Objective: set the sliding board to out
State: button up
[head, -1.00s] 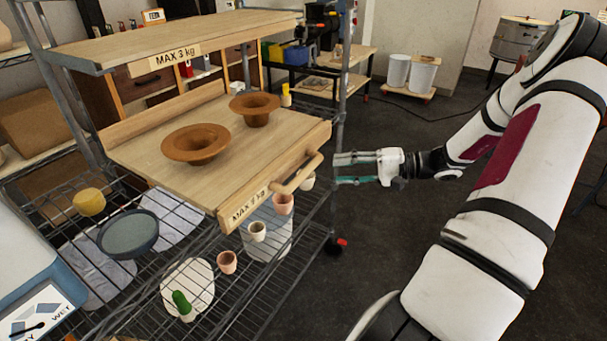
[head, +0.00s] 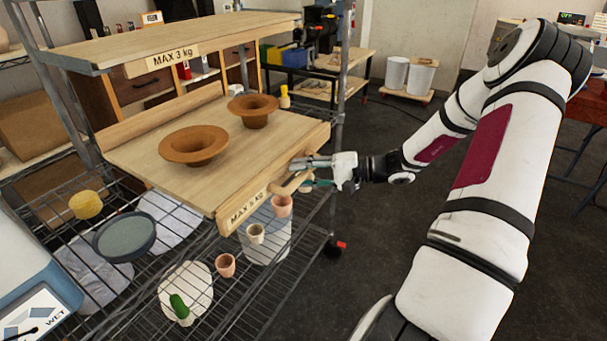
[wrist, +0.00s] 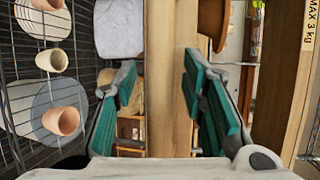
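The sliding board (head: 165,180) is a pale wooden board on the rack, below a fixed upper shelf. Its front part juts out past that shelf's front edge. A wooden bar handle (head: 292,183) is on its front face, beside a "MAX 3 kg" label. My gripper (head: 303,174) is at the right end of the handle, one finger above it and one below. In the wrist view, the green-padded fingers (wrist: 160,80) stand apart, with a wooden strip of the board's front (wrist: 168,100) between them. I cannot tell whether either finger touches the handle.
Two brown flared bowls (head: 194,146) (head: 253,110) stand on the board. The upper shelf (head: 170,42) lies above its back part. Small cups (head: 256,233) (head: 225,265) and a green cactus (head: 180,306) are on the wire shelf below.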

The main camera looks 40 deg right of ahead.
grip_shut()
jog(key=s+d+p, duration=0.2)
jog(key=s+d, duration=0.1)
jog(key=s, duration=0.7)
jog(key=s+d+p, duration=0.3)
jog(key=s+d, duration=0.1)
jog(key=s, duration=0.6)
jog(key=s+d+p, duration=0.3)
jog(key=s+d, duration=0.1)
jog(key=s, duration=0.6)
jog(key=shift+s, duration=0.3)
jog(key=shift+d, duration=0.1)
jog(key=shift+o, duration=0.6)
grip_release()
jog(key=shift+s, duration=0.15)
